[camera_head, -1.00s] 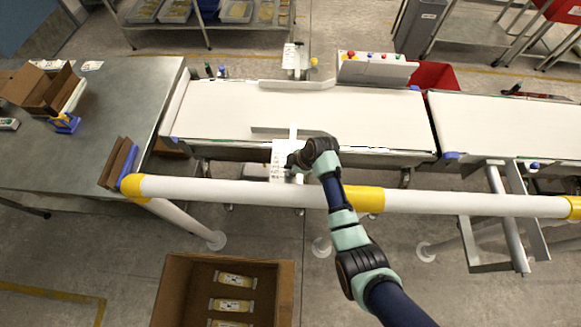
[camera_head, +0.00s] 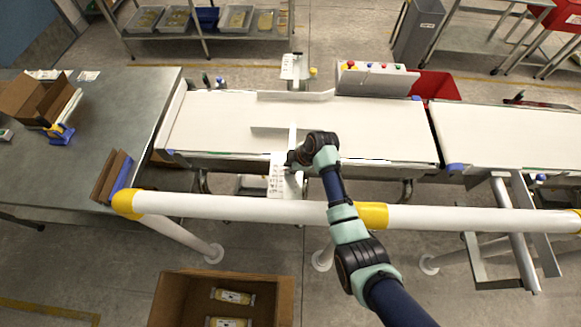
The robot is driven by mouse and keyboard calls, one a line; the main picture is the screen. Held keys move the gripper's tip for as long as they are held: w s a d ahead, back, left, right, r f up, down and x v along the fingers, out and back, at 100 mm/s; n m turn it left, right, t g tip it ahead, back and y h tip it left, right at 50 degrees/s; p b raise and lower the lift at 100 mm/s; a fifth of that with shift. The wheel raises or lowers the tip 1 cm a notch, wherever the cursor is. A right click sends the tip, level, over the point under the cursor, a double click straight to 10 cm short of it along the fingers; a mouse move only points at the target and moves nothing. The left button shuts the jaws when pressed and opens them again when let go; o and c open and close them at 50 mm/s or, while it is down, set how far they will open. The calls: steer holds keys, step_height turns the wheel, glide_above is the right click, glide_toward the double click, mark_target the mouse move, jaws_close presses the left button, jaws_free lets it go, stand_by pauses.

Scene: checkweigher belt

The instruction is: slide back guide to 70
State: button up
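The back guide (camera_head: 295,97) is a pale metal rail with an angled right end, along the far edge of the white belt (camera_head: 370,120). Its white scale post (camera_head: 292,67) stands behind the belt; its numbers are too small to read. The front guide (camera_head: 272,130) lies along the near part of the belt, with a white scale plate (camera_head: 277,177) with dark marks in front. My gripper (camera_head: 295,160) is at this front scale, well apart from the back guide. My wrist hides much of it, so I cannot tell its opening or any contact.
A white rail with yellow joints (camera_head: 260,208) crosses in front of the belt, under my arm. A control box with coloured buttons (camera_head: 376,79) stands behind right. A steel table (camera_head: 90,130) is left; an open carton (camera_head: 170,300) holding packs is below.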

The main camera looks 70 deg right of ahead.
steer(key=shift+o, duration=0.8)
steer(key=v, duration=1.2)
